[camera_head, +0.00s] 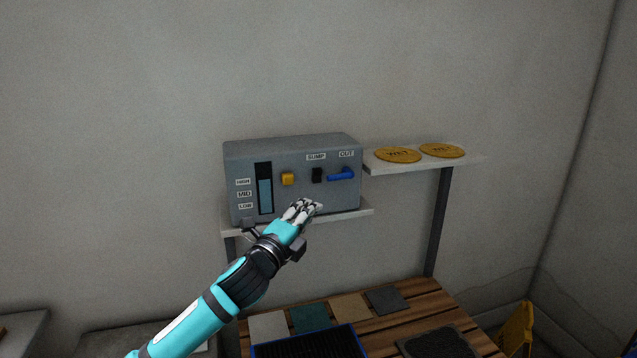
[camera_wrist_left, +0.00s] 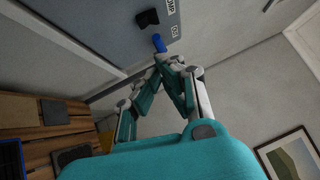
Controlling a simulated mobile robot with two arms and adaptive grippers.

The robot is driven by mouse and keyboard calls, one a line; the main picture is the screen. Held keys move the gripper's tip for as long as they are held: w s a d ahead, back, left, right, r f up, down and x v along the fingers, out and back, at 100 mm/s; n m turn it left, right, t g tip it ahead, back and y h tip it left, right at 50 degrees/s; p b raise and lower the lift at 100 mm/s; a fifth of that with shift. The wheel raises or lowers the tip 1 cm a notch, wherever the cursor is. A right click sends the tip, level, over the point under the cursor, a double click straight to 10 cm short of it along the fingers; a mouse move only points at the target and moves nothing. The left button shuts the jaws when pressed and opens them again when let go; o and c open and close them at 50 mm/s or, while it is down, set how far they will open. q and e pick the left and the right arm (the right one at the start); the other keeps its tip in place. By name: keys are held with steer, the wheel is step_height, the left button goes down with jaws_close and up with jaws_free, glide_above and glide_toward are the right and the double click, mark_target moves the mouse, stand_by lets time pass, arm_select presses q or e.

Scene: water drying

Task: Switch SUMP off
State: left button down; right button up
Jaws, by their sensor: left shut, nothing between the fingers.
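A grey control box (camera_head: 295,150) stands on a wall shelf. Its front has a black rocker switch (camera_head: 317,175) under the SUMP label (camera_head: 316,157); I cannot tell which way it is set. A blue lever (camera_head: 341,175) sits under the OUT label (camera_head: 346,154), lying roughly level. My left gripper (camera_head: 312,207) is shut and empty, in front of the box below the SUMP switch. In the left wrist view the shut fingertips (camera_wrist_left: 172,60) are close to the blue lever (camera_wrist_left: 158,43), and the black switch (camera_wrist_left: 147,18) is beyond it. My right gripper is not in view.
A yellow knob (camera_head: 287,179) and a level gauge (camera_head: 265,188) marked HIGH, MID and LOW are left of the switch. Two yellow discs (camera_head: 398,155) (camera_head: 442,151) lie on the right shelf (camera_head: 376,167). A slatted wooden table (camera_head: 425,301) with several mats is below.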

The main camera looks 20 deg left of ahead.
mark_target(317, 180)
arm_select(q)
steer(key=p+x, duration=0.1)
steer(key=x, duration=0.2)
steer(key=a+x, duration=0.1)
steer(key=x, duration=0.2)
steer(key=a+p+x, duration=0.1)
steer(key=x, duration=0.2)
steer(key=shift+w+r+p, duration=0.2)
steer(key=shift+w+p, duration=0.05)
steer(key=shift+p, duration=0.05)
steer(key=shift+w+a, duration=0.35)
steer(key=shift+w, duration=0.05)
steer(key=r+p, duration=0.1)
steer(key=p, duration=0.1)
steer(key=n+g+p, duration=0.1)
steer(key=p, duration=0.2)
steer(key=shift+w+a+r+y, duration=0.2)
steer(key=shift+r+y, duration=0.1)
steer(key=shift+r, duration=0.1)
steer(key=shift+f+b, duration=0.4)
steer(key=shift+b, duration=0.05)
